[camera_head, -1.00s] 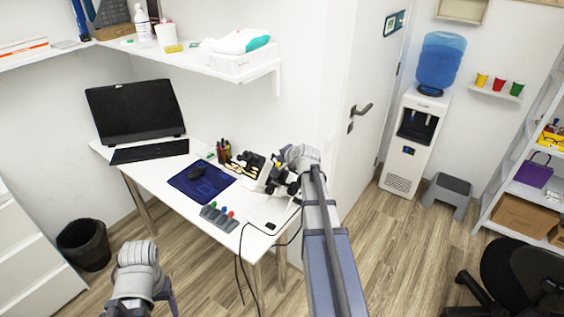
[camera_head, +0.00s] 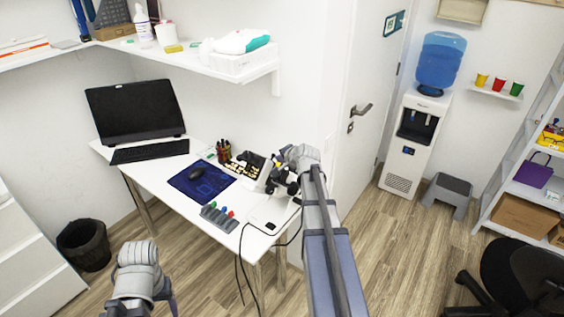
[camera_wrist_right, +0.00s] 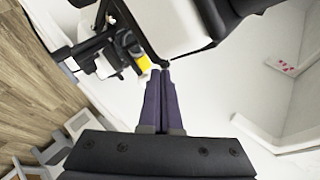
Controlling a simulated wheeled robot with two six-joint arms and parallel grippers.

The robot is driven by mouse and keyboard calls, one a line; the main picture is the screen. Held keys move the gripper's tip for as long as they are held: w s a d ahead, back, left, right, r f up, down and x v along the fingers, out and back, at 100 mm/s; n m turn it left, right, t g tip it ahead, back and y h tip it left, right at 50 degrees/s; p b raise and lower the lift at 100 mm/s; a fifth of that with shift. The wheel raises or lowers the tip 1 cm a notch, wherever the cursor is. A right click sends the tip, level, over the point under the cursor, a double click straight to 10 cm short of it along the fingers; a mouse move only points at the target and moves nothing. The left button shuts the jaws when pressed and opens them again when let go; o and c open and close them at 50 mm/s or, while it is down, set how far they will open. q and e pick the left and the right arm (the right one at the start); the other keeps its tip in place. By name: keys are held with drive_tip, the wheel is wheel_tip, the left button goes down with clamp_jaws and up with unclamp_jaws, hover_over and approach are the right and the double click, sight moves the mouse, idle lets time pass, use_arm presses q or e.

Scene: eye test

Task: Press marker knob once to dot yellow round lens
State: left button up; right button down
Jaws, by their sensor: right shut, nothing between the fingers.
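A white and black lens instrument (camera_head: 268,178) stands at the right end of the white desk. In the right wrist view, its white and black body (camera_wrist_right: 170,22) fills the top. A small yellow piece (camera_wrist_right: 143,63), perhaps the yellow lens, shows beside a dark part; its round shape is not clear. My right gripper (camera_wrist_right: 162,72) is shut and empty, its tips close beside the yellow piece and just under the instrument's body. I cannot tell whether they touch. The marker knob cannot be made out for sure. My left gripper (camera_head: 171,303) is low at left, mostly hidden behind its wrist.
The desk (camera_head: 150,178) also holds a monitor (camera_head: 135,110), a keyboard (camera_head: 150,151), a blue mouse mat (camera_head: 208,186), a pen holder (camera_head: 223,152) and a grey rack with coloured knobs (camera_head: 219,219). Dark cables hang off its front edge. A shelf (camera_head: 225,72) juts out above.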

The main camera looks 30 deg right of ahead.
drive_tip(key=shift+w+d+f+b, duration=0.15)
drive_tip(key=shift+d+f+b, duration=0.15)
drive_tip(key=shift+w+d+f+b, duration=0.2)
drive_tip(key=shift+d+f+b, duration=0.25)
drive_tip(key=shift+f+b, duration=0.05)
idle(1.3)
drive_tip(key=shift+a+r, duration=0.1)
drive_tip(key=shift+r, duration=0.05)
drive_tip(key=shift+s+a+r+p, duration=0.35)
drive_tip(key=shift+a+r+p, duration=0.35)
drive_tip(key=shift+p, duration=0.15)
drive_tip(key=a+r+p, duration=0.1)
drive_tip(key=s+a+r+p, duration=0.1)
drive_tip(key=a+r+p, duration=0.1)
drive_tip(key=shift+s+a+r, duration=0.1)
drive_tip(key=shift+s+r, duration=0.05)
drive_tip(key=shift+r, duration=0.1)
idle(0.4)
